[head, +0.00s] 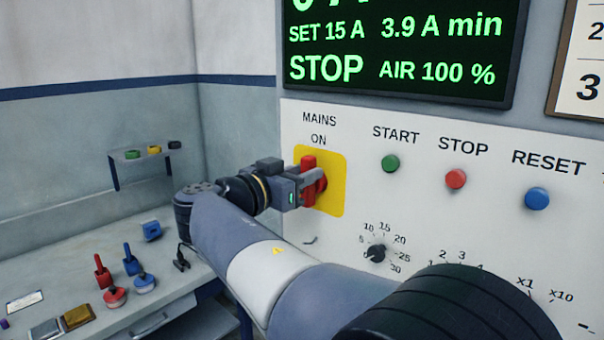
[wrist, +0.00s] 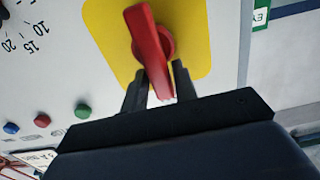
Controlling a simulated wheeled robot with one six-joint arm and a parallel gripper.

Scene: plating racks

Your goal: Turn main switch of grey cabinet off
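The main switch is a red rotary handle (wrist: 150,45) on a yellow plate (wrist: 100,35), on the pale front panel of the grey cabinet (head: 440,115). In the head view the handle (head: 308,162) stands about upright below the words MAINS and ON. My gripper (head: 312,184) is at the switch, pointing at the panel. In the wrist view its two dark fingers (wrist: 158,84) stand on either side of the handle's near end, with narrow gaps showing. The fingers look open around the handle, not clamped on it. Part of the handle is hidden by my gripper in the head view.
Green START (head: 390,163), red STOP (head: 456,179) and blue RESET (head: 537,198) buttons sit right of the switch. A black dial (head: 376,253) is below. A display (head: 400,45) reads STOP. A bench (head: 60,260) with tools stands at left.

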